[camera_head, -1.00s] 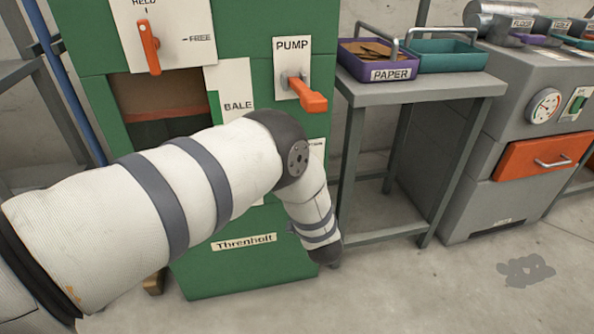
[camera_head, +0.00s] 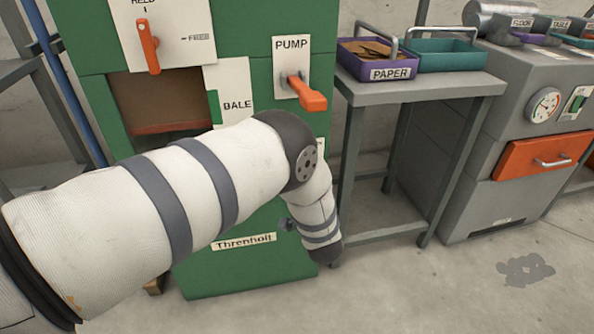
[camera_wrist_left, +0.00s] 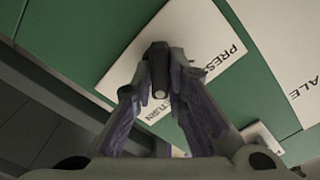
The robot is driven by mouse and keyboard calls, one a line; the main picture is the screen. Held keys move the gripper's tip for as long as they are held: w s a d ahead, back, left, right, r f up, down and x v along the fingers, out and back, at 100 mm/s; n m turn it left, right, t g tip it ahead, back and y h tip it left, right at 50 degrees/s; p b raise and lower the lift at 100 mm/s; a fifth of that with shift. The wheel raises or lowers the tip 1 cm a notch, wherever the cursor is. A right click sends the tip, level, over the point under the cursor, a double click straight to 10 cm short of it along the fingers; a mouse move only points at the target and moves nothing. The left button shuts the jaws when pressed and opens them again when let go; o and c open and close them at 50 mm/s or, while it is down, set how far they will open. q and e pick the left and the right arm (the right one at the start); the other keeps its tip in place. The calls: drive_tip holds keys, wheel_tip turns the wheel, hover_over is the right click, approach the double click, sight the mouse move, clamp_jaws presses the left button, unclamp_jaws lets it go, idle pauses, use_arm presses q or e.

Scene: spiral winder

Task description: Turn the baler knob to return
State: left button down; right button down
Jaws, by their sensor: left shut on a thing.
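The green baler (camera_head: 250,270) stands in front of me in the head view. In the left wrist view, the dark baler knob (camera_wrist_left: 159,72) stands out from a white plate (camera_wrist_left: 215,55) lettered "PRESS" and, partly covered, what looks like "RETURN". My left gripper (camera_wrist_left: 160,88) is shut on the knob, one finger on each side. In the head view my left arm crosses the baler front and hides the knob and most of the gripper. My right gripper is in neither view.
An orange pump lever (camera_head: 306,93) sticks out at the baler's upper right. An orange held/free lever (camera_head: 148,47) is at upper left. A grey table (camera_head: 420,90) at right bears a purple paper tray (camera_head: 390,73) and a teal tray (camera_head: 447,56).

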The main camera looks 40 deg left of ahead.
use_arm(q)
drive_tip(key=c, duration=1.6)
unclamp_jaws()
drive_tip(key=v, duration=1.2)
drive_tip(key=shift+s+f, duration=0.1)
drive_tip(key=shift+s, duration=0.05)
